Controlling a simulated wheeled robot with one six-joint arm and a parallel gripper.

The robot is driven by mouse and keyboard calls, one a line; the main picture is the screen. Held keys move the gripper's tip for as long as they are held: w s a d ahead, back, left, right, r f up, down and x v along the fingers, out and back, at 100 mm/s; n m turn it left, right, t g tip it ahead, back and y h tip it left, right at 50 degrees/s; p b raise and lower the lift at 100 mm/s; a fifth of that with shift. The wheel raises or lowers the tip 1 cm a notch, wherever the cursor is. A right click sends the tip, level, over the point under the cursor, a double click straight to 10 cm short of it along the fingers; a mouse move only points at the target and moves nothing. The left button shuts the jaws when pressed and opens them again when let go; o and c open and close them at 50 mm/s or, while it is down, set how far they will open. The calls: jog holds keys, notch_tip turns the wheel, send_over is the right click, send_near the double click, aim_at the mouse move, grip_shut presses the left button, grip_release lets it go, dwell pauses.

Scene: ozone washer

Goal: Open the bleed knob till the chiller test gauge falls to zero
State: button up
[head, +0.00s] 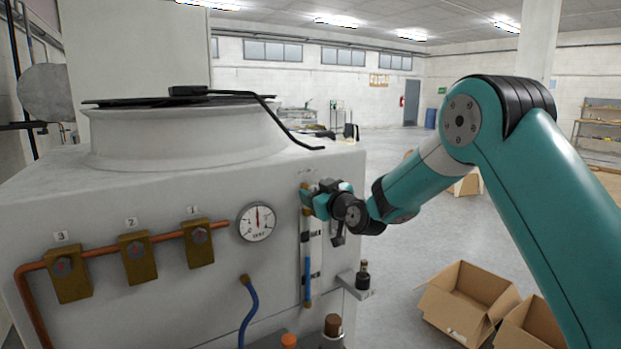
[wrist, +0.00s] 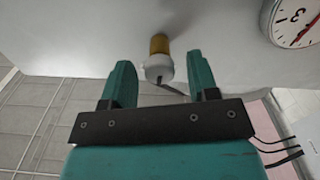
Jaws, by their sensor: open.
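The bleed knob (wrist: 158,68) is a small white knob on a brass stem, with a dark lever-like strip at its front, on the pale chiller wall in the wrist view. My gripper (wrist: 160,70) is open; its two teal fingertips stand on either side of the knob, with a visible gap on each side. In the head view my gripper (head: 316,196) is at the upper right of the machine front and hides the knob. The round white test gauge (head: 257,222) is to its left, its needle pointing roughly straight up. Part of the gauge (wrist: 296,22) shows in the wrist view, with a red needle.
A copper pipe with brass valve blocks (head: 137,257) numbered 1 to 3 runs left of the gauge. A vertical sight tube (head: 308,262) is below my gripper, beside a blue hose (head: 248,310). A small dark bottle (head: 362,276) stands on a side ledge. Open cardboard boxes (head: 468,300) lie on the floor.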

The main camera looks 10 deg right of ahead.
jog(key=shift+p+x, duration=0.4)
jog(key=shift+x, duration=1.05)
jog(key=shift+c, duration=0.4)
jog(key=c, duration=0.8)
jog(key=shift+c, duration=0.2)
